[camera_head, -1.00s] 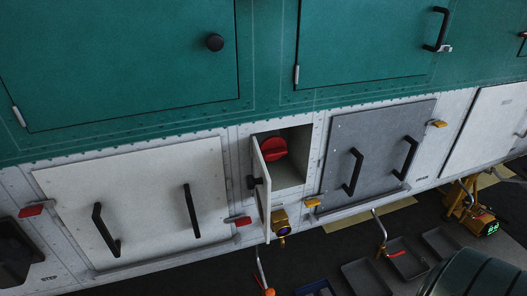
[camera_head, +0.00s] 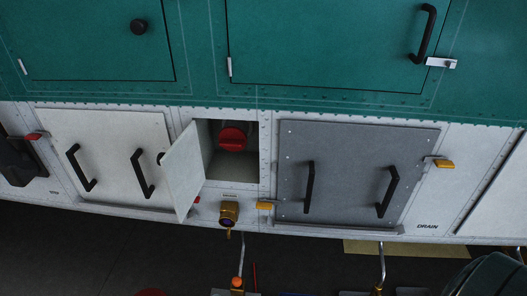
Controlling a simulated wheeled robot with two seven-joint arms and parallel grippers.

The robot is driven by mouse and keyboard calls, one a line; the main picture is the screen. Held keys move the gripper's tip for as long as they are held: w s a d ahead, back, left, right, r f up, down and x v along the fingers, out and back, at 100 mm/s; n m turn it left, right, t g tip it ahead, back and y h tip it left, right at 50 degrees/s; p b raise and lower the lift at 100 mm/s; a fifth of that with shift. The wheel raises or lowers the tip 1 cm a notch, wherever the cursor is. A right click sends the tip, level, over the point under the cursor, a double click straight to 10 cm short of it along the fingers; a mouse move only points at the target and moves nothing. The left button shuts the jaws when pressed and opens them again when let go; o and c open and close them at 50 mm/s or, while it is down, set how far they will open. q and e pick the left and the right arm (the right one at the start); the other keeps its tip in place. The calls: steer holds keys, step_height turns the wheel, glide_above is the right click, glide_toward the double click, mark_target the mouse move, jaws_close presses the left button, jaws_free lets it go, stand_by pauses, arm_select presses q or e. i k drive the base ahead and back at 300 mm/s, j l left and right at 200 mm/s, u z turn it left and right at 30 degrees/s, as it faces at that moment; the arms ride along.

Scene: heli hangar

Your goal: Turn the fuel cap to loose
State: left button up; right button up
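The red fuel cap (camera_head: 232,139) sits inside a square recess in the white lower band of the helicopter's side, near the middle of the head view. The small white door (camera_head: 184,172) of the recess stands open, hinged on the left and swung out toward me. The door hides part of the recess's left side. The cap's turn position cannot be read from here. Neither of my grippers is in view.
A grey panel (camera_head: 348,172) with two black handles is right of the recess, a white panel (camera_head: 108,152) with handles left of it. A brass fitting (camera_head: 229,213) juts out below the recess. A dark green rounded object (camera_head: 487,278) is at lower right.

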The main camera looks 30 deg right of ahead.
mark_target(232, 139)
steer(key=k+l, duration=0.2)
steer(key=l, duration=0.15)
steer(key=k+l, duration=0.2)
steer(key=l, duration=0.15)
steer(key=k+l, duration=0.15)
steer(key=l, duration=0.2)
steer(key=k+l, duration=0.2)
steer(key=l, duration=0.15)
